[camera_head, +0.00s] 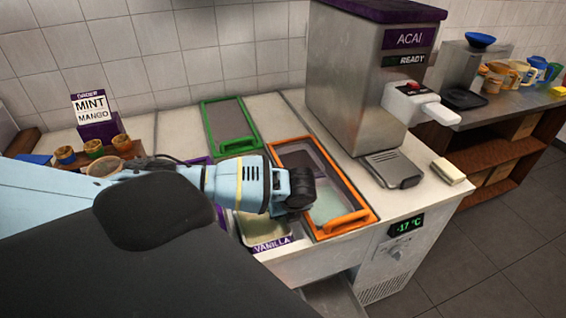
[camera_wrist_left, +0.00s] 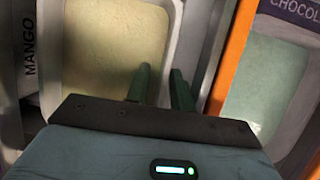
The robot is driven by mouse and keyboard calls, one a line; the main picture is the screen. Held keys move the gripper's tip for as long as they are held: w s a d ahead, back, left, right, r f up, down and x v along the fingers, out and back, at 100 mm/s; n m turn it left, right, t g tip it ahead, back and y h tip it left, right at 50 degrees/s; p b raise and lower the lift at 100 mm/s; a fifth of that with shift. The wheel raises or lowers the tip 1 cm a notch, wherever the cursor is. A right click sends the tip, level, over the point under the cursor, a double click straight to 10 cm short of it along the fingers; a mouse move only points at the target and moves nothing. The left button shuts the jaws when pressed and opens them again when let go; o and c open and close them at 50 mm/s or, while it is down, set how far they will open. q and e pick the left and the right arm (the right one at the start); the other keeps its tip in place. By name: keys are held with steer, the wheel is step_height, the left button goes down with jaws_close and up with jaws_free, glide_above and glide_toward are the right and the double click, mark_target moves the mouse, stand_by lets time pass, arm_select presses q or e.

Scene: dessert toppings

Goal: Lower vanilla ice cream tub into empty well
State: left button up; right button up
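The vanilla tub (camera_head: 262,232) holds pale yellow ice cream. In the head view it shows partly under my left gripper, just behind the VANILLA label (camera_head: 272,244) at the counter's front. In the left wrist view the tub (camera_wrist_left: 115,48) lies between the MANGO label and the orange frame. In the head view the fingertips are hidden behind the wrist. How deep the tub sits cannot be told. My right gripper is out of view.
An orange-framed lid (camera_head: 347,222) is close on the right, by the chocolate label (camera_wrist_left: 298,10). A green-framed lid (camera_head: 205,118) is behind. The steel acai machine (camera_head: 345,75) stands to the right. A mint and mango sign (camera_head: 92,105) and small cups (camera_head: 94,148) stand left.

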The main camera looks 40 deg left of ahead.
arm_select(q)
steer(key=shift+d, duration=0.15)
